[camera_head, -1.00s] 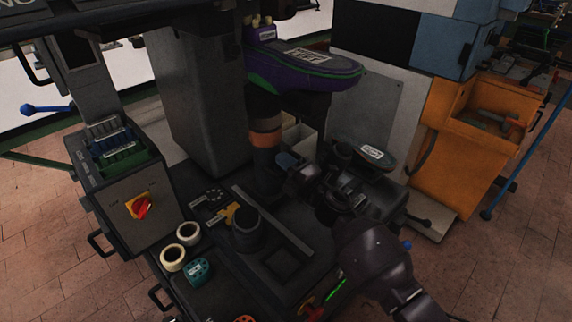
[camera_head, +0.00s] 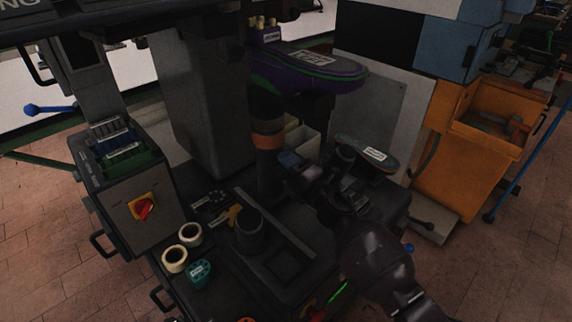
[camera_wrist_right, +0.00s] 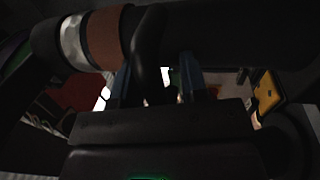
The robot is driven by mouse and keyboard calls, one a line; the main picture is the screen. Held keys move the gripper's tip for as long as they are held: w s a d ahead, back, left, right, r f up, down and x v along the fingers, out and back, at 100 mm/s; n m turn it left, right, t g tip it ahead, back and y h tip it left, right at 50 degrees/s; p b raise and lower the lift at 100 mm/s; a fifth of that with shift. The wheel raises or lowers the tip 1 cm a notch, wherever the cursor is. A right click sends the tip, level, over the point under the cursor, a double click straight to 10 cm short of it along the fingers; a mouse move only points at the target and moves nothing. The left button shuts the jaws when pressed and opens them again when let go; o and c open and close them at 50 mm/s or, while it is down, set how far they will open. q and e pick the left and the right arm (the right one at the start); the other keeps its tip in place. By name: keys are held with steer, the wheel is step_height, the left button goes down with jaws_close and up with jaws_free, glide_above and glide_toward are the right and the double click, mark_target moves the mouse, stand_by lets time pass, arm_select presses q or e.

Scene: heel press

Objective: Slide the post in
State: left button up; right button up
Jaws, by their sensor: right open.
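The post (camera_head: 268,143) is a dark upright cylinder with an orange-brown band, below the purple last (camera_head: 315,72) of the press. In the right wrist view the post (camera_wrist_right: 215,40) lies across the top, with its brown band and a pale metallic ring on the left. My right gripper (camera_head: 287,159) is at the post's right side. Its blue fingers (camera_wrist_right: 155,78) are open, on either side of a dark curved piece that comes down from the post. I cannot tell whether they touch it. The post's lower end is partly hidden by a dark base. My left gripper is not in view.
A dark cup (camera_head: 250,232), tape rolls (camera_head: 175,259) and a teal item (camera_head: 199,273) stand on the press bed at left. A control box with a red knob (camera_head: 144,207) is farther left.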

steer(key=p+v, duration=0.1)
steer(key=v, duration=0.9)
steer(key=shift+s+d, duration=0.2)
steer(key=shift+s, duration=0.15)
